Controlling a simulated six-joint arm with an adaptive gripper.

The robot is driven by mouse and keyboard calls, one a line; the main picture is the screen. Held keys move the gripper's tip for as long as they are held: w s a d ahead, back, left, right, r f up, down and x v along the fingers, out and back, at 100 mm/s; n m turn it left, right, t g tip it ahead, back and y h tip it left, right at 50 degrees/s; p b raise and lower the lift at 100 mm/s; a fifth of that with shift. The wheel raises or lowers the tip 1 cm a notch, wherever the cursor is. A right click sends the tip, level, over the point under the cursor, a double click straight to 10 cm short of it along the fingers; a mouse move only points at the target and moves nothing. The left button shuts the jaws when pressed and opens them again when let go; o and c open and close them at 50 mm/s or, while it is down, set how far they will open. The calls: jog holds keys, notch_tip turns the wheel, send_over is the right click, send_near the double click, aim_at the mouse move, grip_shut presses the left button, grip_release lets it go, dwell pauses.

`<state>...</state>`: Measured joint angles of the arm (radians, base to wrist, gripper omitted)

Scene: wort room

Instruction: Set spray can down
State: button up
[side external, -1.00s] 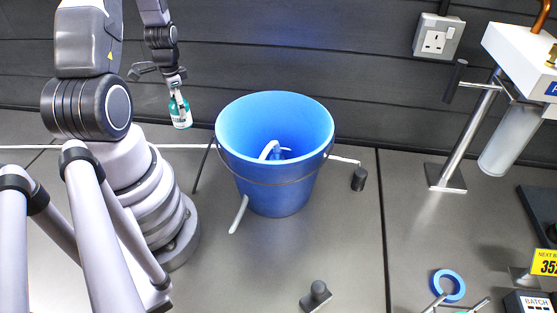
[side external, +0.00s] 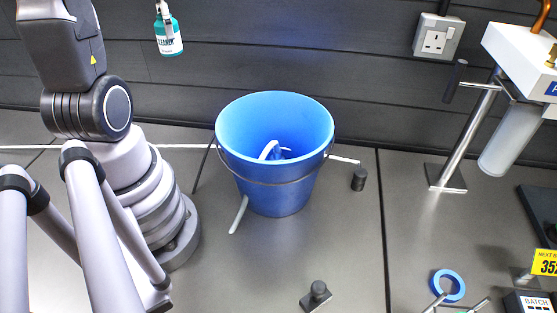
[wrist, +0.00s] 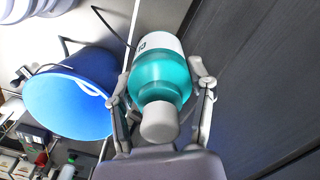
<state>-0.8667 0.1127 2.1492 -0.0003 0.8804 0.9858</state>
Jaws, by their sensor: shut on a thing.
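The spray can (side external: 168,36) is teal with a white label. In the side external view it hangs upright in the air near the top edge, left of and above the blue bucket. My gripper (wrist: 162,98) is shut on the spray can in the wrist view, one finger on each side of its teal body (wrist: 160,72). The can's grey cap points toward the wrist camera. In the side external view most of the gripper is cut off by the top of the picture.
A blue bucket (side external: 274,178) with a white hose inside stands on the grey worktop (side external: 230,275). A dark panelled wall (side external: 340,60) is behind. A blue tape ring (side external: 461,285) lies at the lower right.

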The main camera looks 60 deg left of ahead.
jog(key=w+d+m, duration=0.9)
jog(key=w+d, duration=0.8)
jog(key=d, duration=0.2)
jog(key=s+d+m, duration=0.2)
jog(key=d+m, duration=0.8)
jog(key=d, duration=1.9)
jog(key=f, duration=2.8)
jog(key=shift+w+a, duration=0.25)
jog(key=shift+f, duration=0.15)
jog(key=o, duration=0.8)
jog(key=shift+f, duration=0.1)
jog(key=o, duration=0.4)
jog(key=shift+o, duration=0.2)
